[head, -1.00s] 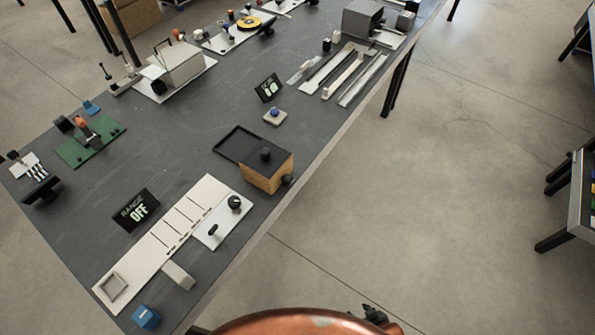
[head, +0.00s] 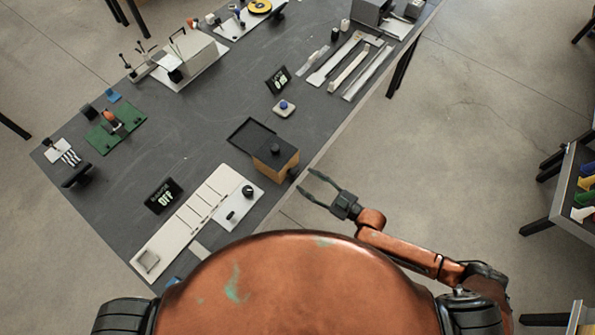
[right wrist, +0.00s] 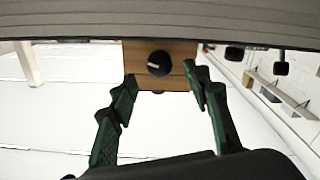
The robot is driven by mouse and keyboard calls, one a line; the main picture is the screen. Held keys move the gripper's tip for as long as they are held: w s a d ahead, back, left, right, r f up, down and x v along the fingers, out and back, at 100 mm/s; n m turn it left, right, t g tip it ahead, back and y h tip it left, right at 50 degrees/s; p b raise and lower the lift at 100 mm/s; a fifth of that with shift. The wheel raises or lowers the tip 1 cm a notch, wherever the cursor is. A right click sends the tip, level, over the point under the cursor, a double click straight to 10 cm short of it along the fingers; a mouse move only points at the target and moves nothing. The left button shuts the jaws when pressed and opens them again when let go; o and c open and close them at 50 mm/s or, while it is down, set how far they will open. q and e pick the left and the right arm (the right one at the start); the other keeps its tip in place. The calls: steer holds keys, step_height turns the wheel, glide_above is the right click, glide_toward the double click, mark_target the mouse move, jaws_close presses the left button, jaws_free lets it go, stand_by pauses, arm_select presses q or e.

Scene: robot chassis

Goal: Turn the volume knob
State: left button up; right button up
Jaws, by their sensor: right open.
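A wooden box (head: 273,167) with a black top stands at the table's near edge. A black round knob (head: 293,173) sticks out of its side towards my right gripper. In the right wrist view this knob (right wrist: 159,64) carries a faint light mark, which I cannot read. A second black knob (head: 275,150) stands on the box's top. My right gripper (head: 306,182) is open and empty, just off the table edge, facing the side knob. In the right wrist view its fingers lie left and right of the knob, apart from it. My left gripper is not in view.
A white panel (head: 228,219) with another black knob (head: 248,191) and a lever lies left of the box, by a display reading OFF (head: 163,196). A black tray (head: 248,136) adjoins the box. A blue button (head: 283,104) lies beyond.

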mark_target(297, 174)
steer(key=x, duration=0.5)
steer(key=shift+c, duration=0.6)
steer(key=c, duration=1)
